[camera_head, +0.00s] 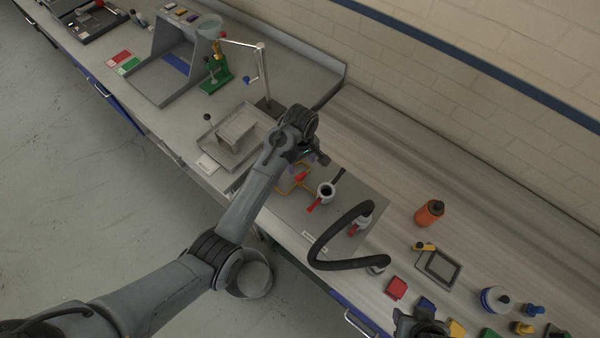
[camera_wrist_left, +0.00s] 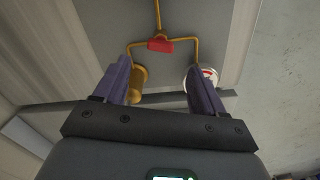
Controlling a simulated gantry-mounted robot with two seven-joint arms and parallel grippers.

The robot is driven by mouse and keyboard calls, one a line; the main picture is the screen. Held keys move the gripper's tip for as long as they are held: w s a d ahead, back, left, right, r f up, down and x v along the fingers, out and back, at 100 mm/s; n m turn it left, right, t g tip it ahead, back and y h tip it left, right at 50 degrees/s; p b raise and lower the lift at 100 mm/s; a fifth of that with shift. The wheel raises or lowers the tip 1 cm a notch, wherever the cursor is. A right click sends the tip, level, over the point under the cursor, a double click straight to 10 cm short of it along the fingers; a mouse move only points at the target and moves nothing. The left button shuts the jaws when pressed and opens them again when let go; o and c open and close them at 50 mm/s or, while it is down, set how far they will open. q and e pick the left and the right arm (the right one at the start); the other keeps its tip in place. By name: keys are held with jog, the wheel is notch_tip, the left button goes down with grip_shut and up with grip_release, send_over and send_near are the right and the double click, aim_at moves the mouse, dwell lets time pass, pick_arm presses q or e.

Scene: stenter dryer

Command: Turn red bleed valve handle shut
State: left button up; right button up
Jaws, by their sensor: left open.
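A red handle (camera_wrist_left: 160,45) sits on a thin yellow pipe that branches in the left wrist view. In the head view a red handle (camera_head: 301,176) shows beside the yellow pipe, partly hidden by my left wrist. My left gripper (camera_head: 310,158) is above this pipework; its fingertips are hard to make out there. In the left wrist view my left gripper (camera_wrist_left: 160,80) has its two fingers wide apart with nothing between them, and the handle lies beyond the tips, apart from them. My right gripper (camera_head: 420,322) seems to show at the bottom edge, cut off.
A brass cylinder (camera_wrist_left: 138,84) and a white gauge (camera_wrist_left: 208,76) flank the pipe near my left fingers. Another red lever (camera_head: 314,206) and a thick black hose (camera_head: 328,258) stand on the panel. An orange bottle (camera_head: 429,213) is to the right.

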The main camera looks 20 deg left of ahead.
aim_at(301, 175)
pick_arm(q)
notch_tip(301, 175, down, 8)
dwell(0.4)
jog(key=c, duration=1.1)
jog(key=shift+o, duration=0.2)
